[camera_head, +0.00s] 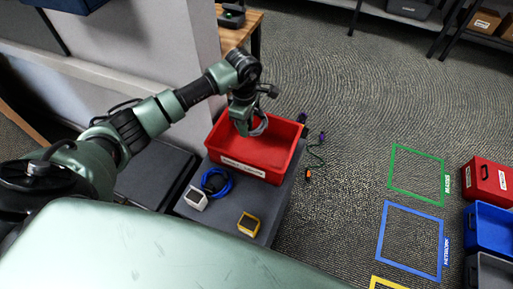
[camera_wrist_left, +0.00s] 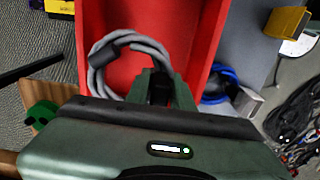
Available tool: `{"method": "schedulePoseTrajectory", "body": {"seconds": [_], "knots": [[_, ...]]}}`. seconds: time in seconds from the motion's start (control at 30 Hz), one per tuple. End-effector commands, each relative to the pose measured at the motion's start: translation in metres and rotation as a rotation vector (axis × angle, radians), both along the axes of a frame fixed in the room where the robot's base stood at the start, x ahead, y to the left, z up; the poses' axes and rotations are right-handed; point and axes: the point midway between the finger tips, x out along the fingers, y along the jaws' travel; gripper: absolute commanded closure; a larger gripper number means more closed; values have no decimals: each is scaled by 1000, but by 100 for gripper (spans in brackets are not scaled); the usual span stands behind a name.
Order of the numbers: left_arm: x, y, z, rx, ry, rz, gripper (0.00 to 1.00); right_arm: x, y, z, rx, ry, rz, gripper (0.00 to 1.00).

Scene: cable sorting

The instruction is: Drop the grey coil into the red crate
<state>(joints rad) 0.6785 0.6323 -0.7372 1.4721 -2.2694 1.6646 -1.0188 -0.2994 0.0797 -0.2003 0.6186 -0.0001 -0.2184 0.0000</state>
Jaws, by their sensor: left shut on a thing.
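The red crate (camera_head: 250,158) stands on a grey bench, with a white label on its near side. My left gripper (camera_head: 243,128) is over the crate's left part and shut on the grey coil (camera_head: 260,127). In the left wrist view the grey coil (camera_wrist_left: 128,50) is a looped cable with a dark band, hanging by my gripper fingers (camera_wrist_left: 160,90), with the red crate (camera_wrist_left: 205,45) behind it. The fingertips are partly hidden by the wrist. I cannot tell how far the coil is above the crate floor. My right gripper is not in view.
A blue coil (camera_head: 216,182), a white box (camera_head: 196,198) and a yellow box (camera_head: 248,224) sit on the grey bench (camera_head: 225,215) in front of the crate. A dark cable (camera_head: 316,155) lies on the floor to the right. Taped outlines (camera_head: 416,172) mark the floor farther right.

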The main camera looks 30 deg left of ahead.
Motion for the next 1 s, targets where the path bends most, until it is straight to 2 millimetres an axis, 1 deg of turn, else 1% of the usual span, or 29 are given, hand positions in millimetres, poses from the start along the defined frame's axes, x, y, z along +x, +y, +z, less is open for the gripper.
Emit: {"method": "schedulePoseTrajectory", "body": {"seconds": [0.03, 0.23, 0.37, 0.6, 0.63, 0.67, 0.7, 0.73, 1.0], "knots": [[0, -1, -10, -2, 0, 0, 100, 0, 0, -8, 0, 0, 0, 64], [0, -1, -33, -2, 0, -1, 100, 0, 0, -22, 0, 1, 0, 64], [1, 0, -39, -1, -2, -1, 100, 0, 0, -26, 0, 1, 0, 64], [1, 0, -39, -1, -2, -2, 100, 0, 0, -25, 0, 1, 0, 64], [1, 0, -39, -1, -2, -2, 74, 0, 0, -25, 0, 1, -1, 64], [1, 0, -39, -1, -2, -2, 66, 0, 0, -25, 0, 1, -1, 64], [1, 0, -39, -1, -1, -2, 55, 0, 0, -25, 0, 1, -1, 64], [1, 0, -39, -1, -1, -2, 52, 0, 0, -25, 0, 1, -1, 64], [0, 0, -39, 0, 0, -3, 52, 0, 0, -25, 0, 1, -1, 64]]}}
